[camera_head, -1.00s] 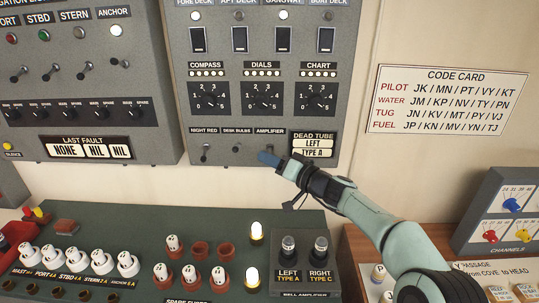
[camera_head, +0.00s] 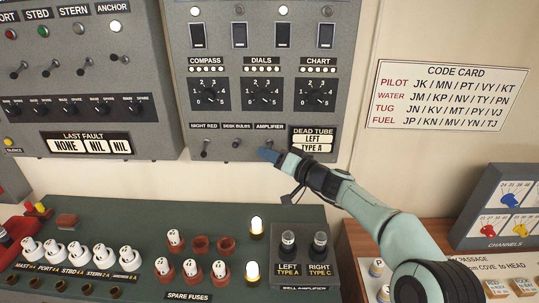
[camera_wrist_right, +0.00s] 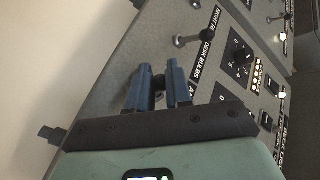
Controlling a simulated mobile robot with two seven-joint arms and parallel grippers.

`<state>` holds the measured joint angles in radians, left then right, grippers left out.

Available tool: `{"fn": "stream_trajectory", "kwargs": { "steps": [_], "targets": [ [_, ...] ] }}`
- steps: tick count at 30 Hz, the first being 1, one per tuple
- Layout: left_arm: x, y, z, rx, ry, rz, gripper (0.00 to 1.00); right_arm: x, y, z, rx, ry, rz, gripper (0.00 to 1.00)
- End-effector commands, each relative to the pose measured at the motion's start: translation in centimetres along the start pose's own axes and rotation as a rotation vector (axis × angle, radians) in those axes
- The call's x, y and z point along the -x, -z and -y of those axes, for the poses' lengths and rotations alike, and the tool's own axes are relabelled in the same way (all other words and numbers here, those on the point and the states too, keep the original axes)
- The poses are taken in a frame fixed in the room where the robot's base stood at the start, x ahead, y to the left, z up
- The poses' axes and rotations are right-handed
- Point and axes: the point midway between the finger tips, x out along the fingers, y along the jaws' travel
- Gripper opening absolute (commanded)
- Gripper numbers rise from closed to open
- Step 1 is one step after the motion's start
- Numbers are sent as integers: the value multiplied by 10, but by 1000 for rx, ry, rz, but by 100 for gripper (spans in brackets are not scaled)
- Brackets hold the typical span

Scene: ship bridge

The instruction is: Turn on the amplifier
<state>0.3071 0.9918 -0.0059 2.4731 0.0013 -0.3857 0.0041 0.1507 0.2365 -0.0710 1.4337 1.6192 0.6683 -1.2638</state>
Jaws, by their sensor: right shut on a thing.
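The amplifier switch (camera_head: 268,144) is a small toggle under the AMPLIFIER label, at the lower right of the grey wall panel (camera_head: 345,60). My right gripper (camera_head: 269,155) reaches it from the lower right, with its blue fingertips at the lever. In the right wrist view, the two blue fingers (camera_wrist_right: 159,85) are shut on the dark lever between them. The fingers hide much of the lever, so I cannot tell its exact position. The bell amplifier box (camera_head: 300,262) stands on the desk below, with LEFT and RIGHT tubes. My left gripper is not in view.
Beside the amplifier switch are the desk bulbs switch (camera_head: 237,144) and the night red switch (camera_head: 204,151). A dead tube plate (camera_head: 313,141) is close to its right. The green desk (camera_head: 130,222) below carries several fuses and two lit bulbs. A code card (camera_head: 437,95) hangs at right.

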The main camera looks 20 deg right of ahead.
Motion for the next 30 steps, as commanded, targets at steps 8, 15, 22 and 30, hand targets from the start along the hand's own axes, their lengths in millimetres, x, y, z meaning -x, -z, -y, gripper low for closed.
{"fn": "stream_trajectory", "kwargs": {
  "steps": [8, 15, 22, 30],
  "targets": [
    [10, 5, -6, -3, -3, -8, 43, 1, 7, 7, -35, -16, 18, 0],
    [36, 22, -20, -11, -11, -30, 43, 1, 15, 15, -134, -68, 78, 0],
    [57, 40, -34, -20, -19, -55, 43, 1, 20, 21, -275, -145, 163, 0],
    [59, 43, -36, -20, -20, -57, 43, 1, 24, 23, -418, -224, 248, 0]
  ]
}}
